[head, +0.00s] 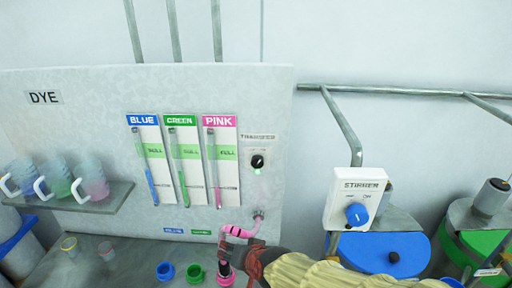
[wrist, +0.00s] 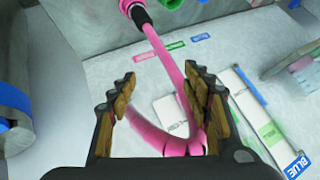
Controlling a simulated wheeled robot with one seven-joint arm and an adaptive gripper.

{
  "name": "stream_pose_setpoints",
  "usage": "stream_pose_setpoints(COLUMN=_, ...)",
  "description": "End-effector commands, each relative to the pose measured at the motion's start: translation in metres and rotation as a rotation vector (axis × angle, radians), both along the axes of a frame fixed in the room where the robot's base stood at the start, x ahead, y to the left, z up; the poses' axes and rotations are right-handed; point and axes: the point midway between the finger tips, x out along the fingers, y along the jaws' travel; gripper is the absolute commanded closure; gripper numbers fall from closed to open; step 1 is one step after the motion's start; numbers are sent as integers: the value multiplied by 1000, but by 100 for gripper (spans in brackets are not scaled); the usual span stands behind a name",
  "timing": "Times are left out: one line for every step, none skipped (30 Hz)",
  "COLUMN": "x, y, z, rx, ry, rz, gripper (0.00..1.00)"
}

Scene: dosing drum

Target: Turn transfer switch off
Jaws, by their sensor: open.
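The transfer switch (head: 258,161) is a small black knob on a white plate under the "TRANSFER" label on the panel. A green light (head: 257,172) glows just below it. The knob's exact pointing direction is too small to read. My gripper (head: 256,264) is low at the bottom of the head view, below the switch and apart from it. In the wrist view my gripper (wrist: 160,82) has its jaws apart. A pink hose (wrist: 168,62) shows between the fingers; I cannot tell whether it touches them. The switch is not recognizable in the wrist view.
The pink hose (head: 238,232) bends from the panel outlet down beside my gripper. Blue (head: 165,271) and green (head: 195,273) ports stand left of it. The stirrer box (head: 355,199) is at right. Jugs stand on a shelf (head: 85,203) at left. Space before the switch looks clear.

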Motion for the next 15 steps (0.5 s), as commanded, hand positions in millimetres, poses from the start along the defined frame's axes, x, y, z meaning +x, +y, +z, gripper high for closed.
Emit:
stream_pose_setpoints(x=17, y=11, z=10, rx=46, ry=-44, rz=-54, gripper=50)
stream_pose_setpoints(x=30, y=15, z=15, rx=80, ry=-78, rz=-96, gripper=50)
stream_pose_setpoints(x=45, y=18, z=22, rx=124, ry=-126, rz=-153, gripper=50)
stream_pose_setpoints(x=56, y=18, z=29, rx=157, ry=-163, rz=-197, gripper=50)
stream_pose_setpoints(x=67, y=17, z=37, rx=190, ry=-202, rz=-240, gripper=50)
stream_pose_setpoints(x=80, y=15, z=47, rx=233, ry=-255, rz=-299, gripper=50)
stream_pose_setpoints(x=89, y=11, z=55, rx=263, ry=-295, rz=-341, gripper=50)
stream_pose_setpoints(x=97, y=7, z=63, rx=293, ry=-335, rz=-383, gripper=50)
stream_pose_setpoints(x=106, y=0, z=76, rx=331, ry=-387, rz=-435, gripper=50)
stream_pose_setpoints(x=111, y=-6, z=83, rx=358, ry=-423, rz=-471, gripper=50)
stream_pose_setpoints(x=116, y=-11, z=92, rx=383, ry=-461, rz=-503, gripper=50)
stream_pose_setpoints(x=121, y=-19, z=103, rx=417, ry=-506, rz=-544, gripper=50)
stream_pose_setpoints(x=123, y=-24, z=110, rx=437, ry=-536, rz=-569, gripper=50)
stream_pose_setpoints(x=125, y=-29, z=117, rx=456, ry=-563, rz=-592, gripper=50)
stream_pose_setpoints(x=127, y=-36, z=125, rx=479, ry=-596, rz=-618, gripper=50)
